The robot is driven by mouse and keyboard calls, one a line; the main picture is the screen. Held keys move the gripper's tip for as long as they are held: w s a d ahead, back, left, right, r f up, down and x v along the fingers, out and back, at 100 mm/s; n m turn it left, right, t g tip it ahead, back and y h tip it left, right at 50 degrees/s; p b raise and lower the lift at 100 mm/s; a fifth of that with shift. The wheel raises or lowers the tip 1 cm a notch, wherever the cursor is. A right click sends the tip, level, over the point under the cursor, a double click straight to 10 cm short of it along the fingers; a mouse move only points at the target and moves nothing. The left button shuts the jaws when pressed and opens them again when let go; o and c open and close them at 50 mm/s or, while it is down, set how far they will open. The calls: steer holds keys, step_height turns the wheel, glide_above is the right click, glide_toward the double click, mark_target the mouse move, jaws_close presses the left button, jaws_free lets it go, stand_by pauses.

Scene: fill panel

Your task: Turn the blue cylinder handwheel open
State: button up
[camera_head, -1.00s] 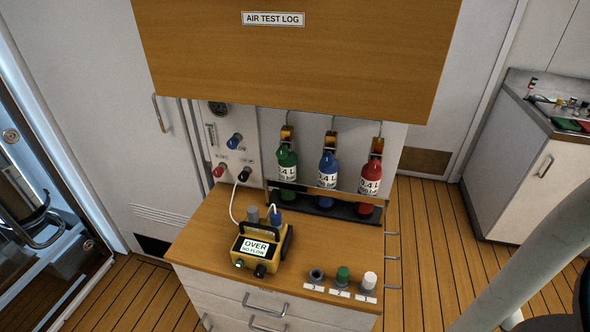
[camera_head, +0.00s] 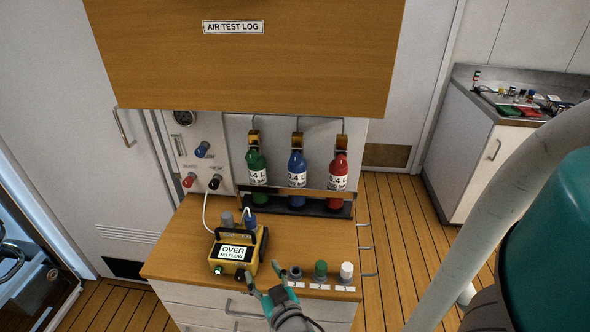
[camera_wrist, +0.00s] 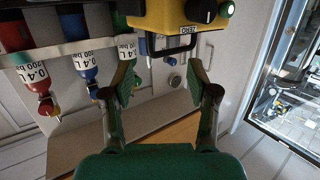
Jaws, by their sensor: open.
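The blue cylinder (camera_head: 297,172) stands upright in the rack between a green cylinder (camera_head: 257,172) and a red cylinder (camera_head: 338,174). A brass-coloured valve (camera_head: 297,140) sits at its top; the handwheel itself is too small to make out clearly. The wrist view is upside down and shows the blue cylinder (camera_wrist: 75,25) at upper left, with its valve end pointing down beside the left finger. My gripper (camera_head: 264,282) is open and empty, in front of the cabinet top and below the cylinders in the head view. Its two fingers stand apart in the wrist view (camera_wrist: 160,82).
A yellow meter (camera_head: 238,251) reading "OVER NO FLOW" stands on the wooden cabinet top (camera_head: 180,240). Grey, green and white fittings (camera_head: 320,270) stand at its front right. A wooden cupboard (camera_head: 240,70) overhangs the cylinders. A rail (camera_head: 290,192) crosses before them.

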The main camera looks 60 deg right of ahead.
steer(key=w+d+r+m+g+h, duration=0.2)
steer(key=w+d+r+m+h, duration=0.15)
steer(key=d+r, duration=0.45)
steer(key=m+g+h, duration=0.5)
steer(key=m, duration=0.2)
glide_toward(295, 161)
steer(key=shift+y, duration=0.25)
steer(key=x, duration=1)
steer(key=shift+d+r, duration=0.25)
steer(key=shift+d, duration=0.15)
steer(key=shift+c, duration=0.2)
jaws_close()
